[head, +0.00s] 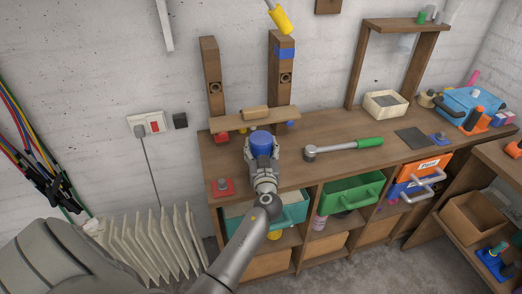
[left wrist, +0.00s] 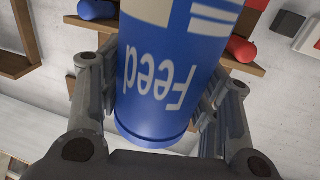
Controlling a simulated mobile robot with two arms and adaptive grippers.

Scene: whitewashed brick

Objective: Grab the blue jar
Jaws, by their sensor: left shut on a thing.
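The blue jar (head: 261,142) is between the fingers of my left gripper (head: 262,155), above the left part of the wooden workbench. In the left wrist view the jar (left wrist: 165,80) fills the middle, with the word "Feed" upside down on its side. Both fingers of the left gripper (left wrist: 160,100) press against the jar's sides, one on each side. The gripper hides part of the jar in the head view. My right gripper is in neither view.
The workbench (head: 327,172) holds a green-handled ratchet (head: 342,148) to the right of the jar and a red block-like piece (head: 222,187) to the left. A wooden shelf rack (head: 213,85) stands behind. Green bins (head: 348,194) sit below. A white radiator (head: 150,245) is at left.

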